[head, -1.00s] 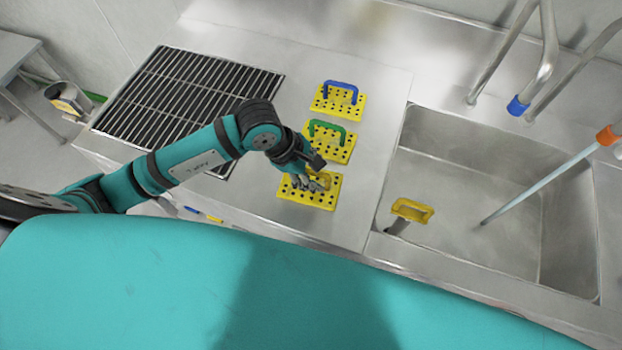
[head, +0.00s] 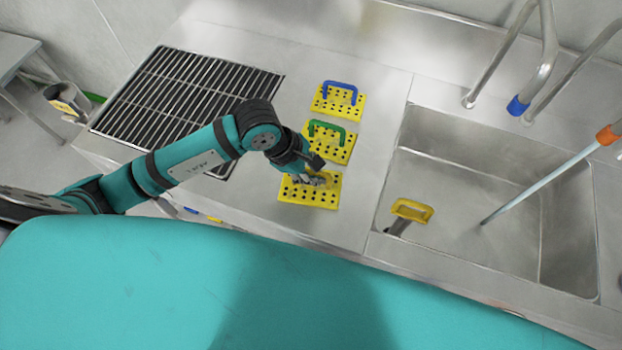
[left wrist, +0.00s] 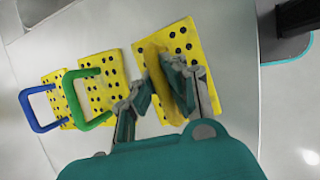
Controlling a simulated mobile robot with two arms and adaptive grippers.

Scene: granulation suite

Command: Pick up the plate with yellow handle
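The plate with yellow handle (head: 325,198) is a yellow perforated plate lying flat on the steel counter, nearest me in a row of plates. It also shows in the left wrist view (left wrist: 205,70), where its yellow handle (left wrist: 155,68) stands between my fingers. My left gripper (head: 318,178) is over this plate, pointing down. In the left wrist view my left gripper (left wrist: 160,92) is open, with one finger on each side of the handle. Whether the fingers touch it I cannot tell. In the head view the gripper hides much of the handle. My right gripper is not in view.
A plate with green handle (head: 340,152) lies just behind, and a plate with blue handle (head: 350,108) farther back. A black grate (head: 180,100) is at left. A sink (head: 480,185) at right holds a yellow-handled tool (head: 412,210). Counter between plates and sink is clear.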

